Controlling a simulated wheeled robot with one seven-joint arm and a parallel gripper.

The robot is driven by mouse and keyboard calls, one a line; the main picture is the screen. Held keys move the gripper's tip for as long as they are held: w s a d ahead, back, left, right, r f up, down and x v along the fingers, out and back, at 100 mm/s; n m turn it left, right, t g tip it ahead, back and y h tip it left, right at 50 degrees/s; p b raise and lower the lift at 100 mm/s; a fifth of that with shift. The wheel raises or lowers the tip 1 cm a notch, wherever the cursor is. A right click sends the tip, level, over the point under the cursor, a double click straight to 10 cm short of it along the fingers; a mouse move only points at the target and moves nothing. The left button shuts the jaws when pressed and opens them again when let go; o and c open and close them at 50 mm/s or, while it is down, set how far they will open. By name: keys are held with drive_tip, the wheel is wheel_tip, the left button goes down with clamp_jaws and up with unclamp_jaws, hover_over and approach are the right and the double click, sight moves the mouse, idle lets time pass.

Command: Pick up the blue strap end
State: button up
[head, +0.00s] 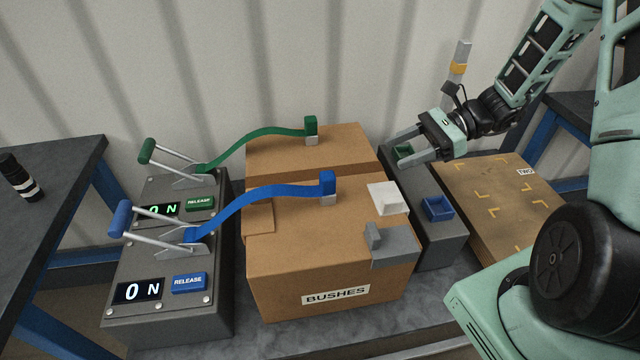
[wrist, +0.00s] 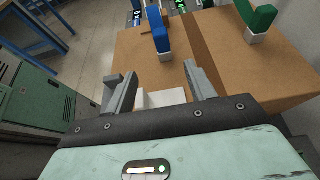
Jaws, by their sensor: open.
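The blue strap end (head: 328,182) is a blue block on a pale base, standing upright on the cardboard box (head: 285,265). Its blue strap (head: 250,195) runs left to the blue-handled unit. In the wrist view the blue strap end (wrist: 158,32) is ahead of the fingers, slightly above the middle. My gripper (head: 398,151) is open and empty in the head view, right of the box and above the grey block, apart from the strap end. In the wrist view the fingers of my gripper (wrist: 157,76) are spread, with a white block (wrist: 160,98) showing between them.
A green strap end (head: 311,126) stands behind the blue one on the box. A white block (head: 388,198) and grey bracket (head: 393,246) sit at the box's right edge. A blue socket (head: 438,208) and green socket (head: 404,149) are on the grey block (head: 437,245).

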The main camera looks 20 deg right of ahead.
approach(327, 181)
drive_tip(key=a+f, duration=0.1)
drive_tip(key=w+a+f, duration=0.2)
drive_tip(key=shift+a+f, duration=0.3)
drive_tip(key=shift+p+x, duration=0.35)
drive_tip(key=shift+x, duration=2.3)
drive_tip(key=shift+w, duration=0.15)
drive_tip(key=c, duration=1.1)
